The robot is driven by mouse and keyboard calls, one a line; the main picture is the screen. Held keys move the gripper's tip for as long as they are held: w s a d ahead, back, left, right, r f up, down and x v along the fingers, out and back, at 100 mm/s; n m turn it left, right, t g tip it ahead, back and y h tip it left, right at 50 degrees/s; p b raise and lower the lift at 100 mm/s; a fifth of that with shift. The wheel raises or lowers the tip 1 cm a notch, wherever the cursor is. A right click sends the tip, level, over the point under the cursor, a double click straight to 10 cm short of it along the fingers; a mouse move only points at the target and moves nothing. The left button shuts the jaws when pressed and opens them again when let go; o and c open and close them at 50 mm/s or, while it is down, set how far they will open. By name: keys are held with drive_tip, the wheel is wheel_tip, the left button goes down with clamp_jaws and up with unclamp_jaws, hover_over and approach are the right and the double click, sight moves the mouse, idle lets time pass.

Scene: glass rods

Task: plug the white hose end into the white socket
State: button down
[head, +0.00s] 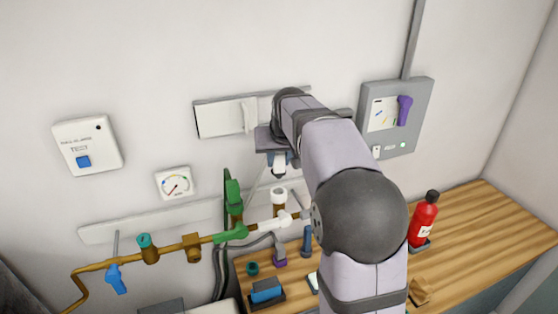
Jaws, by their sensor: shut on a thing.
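My gripper (279,172) is in front of the wall in the middle of the head view, pointing down. It is shut on a small white piece with a dark lower end, which looks like the white hose end (279,161); the fingers and arm hide part of it. The white socket (278,195) is a white collar on a brown upright stub, just below my gripper. A gap shows between the held piece and the socket. I cannot tell from this one view how well they line up in depth.
A green fitting (233,193) stands upright left of the socket. A pipe with a green handle (231,233) and a white handle (282,219) runs below. A wooden bench (480,225) holds a red extinguisher (423,221) and a blue block (266,290). A grey panel (396,115) is right.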

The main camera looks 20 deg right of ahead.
sight(280, 176)
drive_tip(key=shift+f+b, duration=2.3)
drive_tip(key=shift+f, duration=0.45)
drive_tip(key=shift+f+b, duration=0.35)
drive_tip(key=shift+f, duration=0.25)
drive_tip(key=c, duration=1.7)
unclamp_jaws()
drive_tip(key=shift+s, duration=0.1)
drive_tip(key=shift+p+v, duration=2)
drive_tip(key=shift+v, duration=3.45)
